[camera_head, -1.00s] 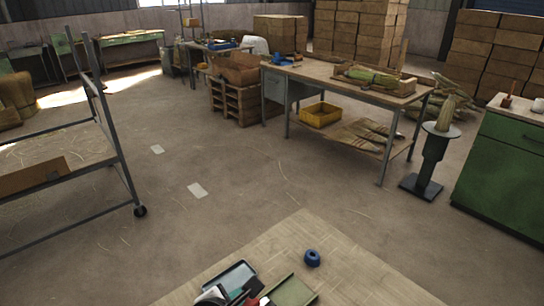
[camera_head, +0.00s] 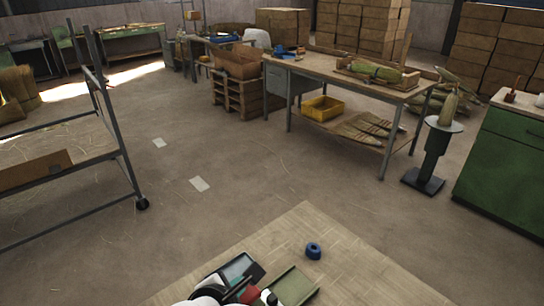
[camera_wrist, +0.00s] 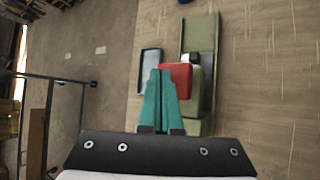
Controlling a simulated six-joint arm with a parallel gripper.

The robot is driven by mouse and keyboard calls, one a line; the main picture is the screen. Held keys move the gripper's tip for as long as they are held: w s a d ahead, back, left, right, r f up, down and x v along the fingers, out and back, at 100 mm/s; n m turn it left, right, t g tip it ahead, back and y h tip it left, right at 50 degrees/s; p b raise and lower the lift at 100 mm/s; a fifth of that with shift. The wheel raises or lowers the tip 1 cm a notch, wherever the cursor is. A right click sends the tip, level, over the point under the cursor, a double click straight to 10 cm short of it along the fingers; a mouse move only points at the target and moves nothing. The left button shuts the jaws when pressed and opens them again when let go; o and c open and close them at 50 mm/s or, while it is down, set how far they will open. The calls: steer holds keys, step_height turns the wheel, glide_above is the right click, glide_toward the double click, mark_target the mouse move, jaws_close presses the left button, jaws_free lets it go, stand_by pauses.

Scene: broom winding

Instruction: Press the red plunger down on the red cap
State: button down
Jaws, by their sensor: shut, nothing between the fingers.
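A red block-shaped part (camera_wrist: 181,76) stands just beyond and right of my fingertips in the wrist view. I cannot tell plunger from cap on it, or whether the fingers touch it. My gripper (camera_wrist: 157,72) has two teal fingers held together with nothing between them. Red also shows at the bottom of the head view (camera_head: 249,293), partly covered by dark and white parts. A green tray (camera_wrist: 201,33) lies behind and right of the red part, and also shows in the head view (camera_head: 295,285).
A dark-rimmed tray (camera_wrist: 150,62) lies left of the red part. A blue ring (camera_head: 313,250) sits on the pale worktop (camera_head: 350,262), which is clear to the right. A workbench (camera_head: 335,73) and a green cabinet (camera_head: 505,165) stand farther off.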

steer(key=shift+r, duration=0.3)
step_height(320, 180, up, 6)
stand_by(0.5)
stand_by(0.3)
